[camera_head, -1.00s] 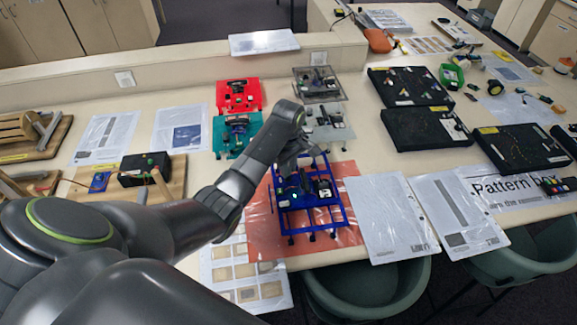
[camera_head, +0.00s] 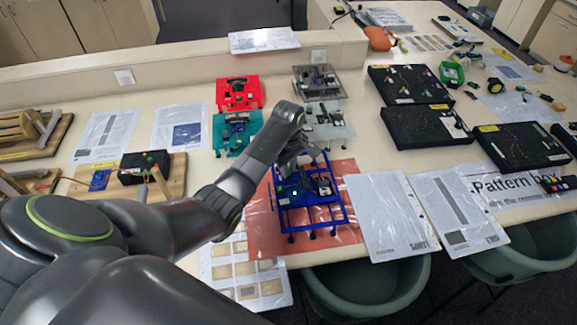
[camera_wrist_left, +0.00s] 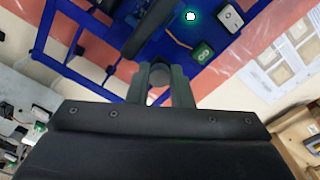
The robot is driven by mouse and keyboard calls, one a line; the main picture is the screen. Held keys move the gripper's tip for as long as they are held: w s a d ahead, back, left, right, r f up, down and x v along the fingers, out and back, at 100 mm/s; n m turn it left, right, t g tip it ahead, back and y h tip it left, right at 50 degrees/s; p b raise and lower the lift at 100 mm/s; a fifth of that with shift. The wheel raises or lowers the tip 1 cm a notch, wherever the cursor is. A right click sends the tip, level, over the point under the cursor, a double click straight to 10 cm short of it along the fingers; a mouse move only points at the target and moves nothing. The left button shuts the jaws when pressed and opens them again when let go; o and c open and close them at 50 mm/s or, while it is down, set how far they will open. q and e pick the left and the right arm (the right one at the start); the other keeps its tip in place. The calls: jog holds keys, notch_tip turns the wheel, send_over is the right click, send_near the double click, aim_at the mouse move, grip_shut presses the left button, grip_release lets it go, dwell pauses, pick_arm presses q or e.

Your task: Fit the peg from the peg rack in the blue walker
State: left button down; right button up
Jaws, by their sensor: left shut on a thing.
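The blue walker (camera_head: 300,200), an open blue frame with small dark and light parts on its deck, stands on an orange sheet near the table's front edge. My left gripper (camera_head: 295,165) is over the far part of the walker. In the left wrist view its fingers (camera_wrist_left: 160,76) are shut on a small grey round piece, the peg (camera_wrist_left: 159,74), seen nearly end-on. The walker's blue deck (camera_wrist_left: 183,42), with a lit green-ringed spot, lies just beyond the fingertips. I cannot tell whether the peg touches the walker. I cannot make out the peg rack. My right gripper is not in view.
A red walker (camera_head: 238,93), a teal one (camera_head: 236,134) and two grey ones stand behind the blue walker. White sheets (camera_head: 390,217) lie to its right, with black boards (camera_head: 411,86) farther right. A green chair (camera_head: 368,287) is at the front edge.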

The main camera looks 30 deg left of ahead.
pick_arm(q)
jog(key=shift+f, duration=0.3)
dwell(1.1)
jog(key=c, duration=1.2)
grip_release()
jog(key=shift+r, duration=3.75)
jog(key=shift+d, duration=0.1)
